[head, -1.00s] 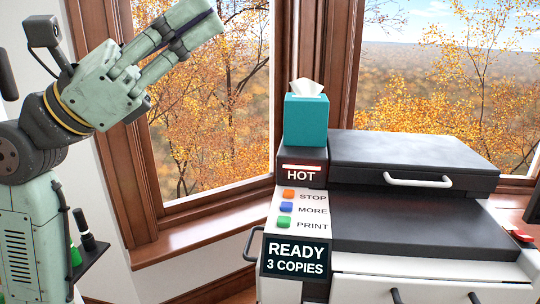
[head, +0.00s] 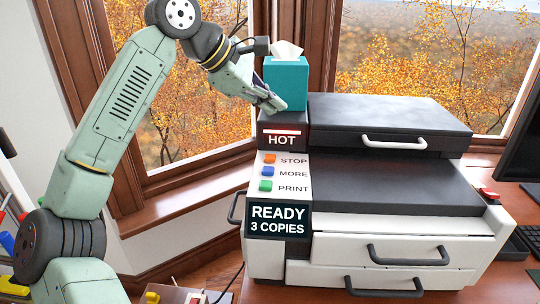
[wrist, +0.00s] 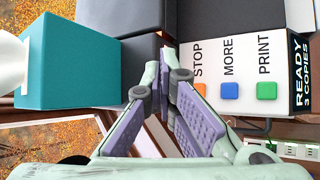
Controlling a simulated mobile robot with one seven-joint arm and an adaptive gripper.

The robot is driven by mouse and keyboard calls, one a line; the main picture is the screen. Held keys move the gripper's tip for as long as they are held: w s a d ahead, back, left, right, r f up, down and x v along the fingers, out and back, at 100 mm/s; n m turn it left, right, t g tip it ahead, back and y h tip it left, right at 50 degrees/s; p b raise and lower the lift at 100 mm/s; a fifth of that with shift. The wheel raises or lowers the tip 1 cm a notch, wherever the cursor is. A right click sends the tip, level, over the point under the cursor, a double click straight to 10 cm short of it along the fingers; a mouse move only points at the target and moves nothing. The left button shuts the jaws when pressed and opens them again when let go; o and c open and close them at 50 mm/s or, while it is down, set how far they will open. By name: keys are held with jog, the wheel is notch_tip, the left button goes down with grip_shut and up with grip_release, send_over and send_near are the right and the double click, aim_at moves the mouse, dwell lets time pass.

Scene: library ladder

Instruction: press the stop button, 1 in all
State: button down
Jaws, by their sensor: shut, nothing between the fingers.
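The stop button is the orange square (head: 269,158) beside the word STOP, topmost on the printer's white front panel. It also shows in the wrist view (wrist: 199,92), just right of my fingers. My gripper (head: 276,106) is shut and empty. It is in front of the tissue box and above the HOT sign, higher than the stop button and apart from it. In the wrist view my gripper (wrist: 163,66) has its fingertips left of the button column. The blue MORE button (head: 267,171) and green PRINT button (head: 266,186) sit below the stop button.
A teal tissue box (head: 286,84) stands on the printer's top left, close beside my gripper. The HOT sign (head: 282,140) is above the buttons and a READY 3 COPIES display (head: 278,220) below. A red button (head: 489,193) is at the printer's right. A monitor (head: 518,125) stands far right.

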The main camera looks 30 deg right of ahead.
aim_at(271, 158)
jog(key=shift+f, duration=0.15)
notch_tip(271, 158, down, 8)
jog(key=b, duration=0.7)
jog(key=shift+f, duration=0.25)
dwell(0.9)
jog(key=shift+f, duration=0.4)
jog(key=shift+f+b, duration=0.5)
jog(key=shift+b, duration=0.05)
dwell(0.5)
dwell(0.3)
jog(key=shift+r+p, duration=0.8)
jog(key=shift+r, duration=0.15)
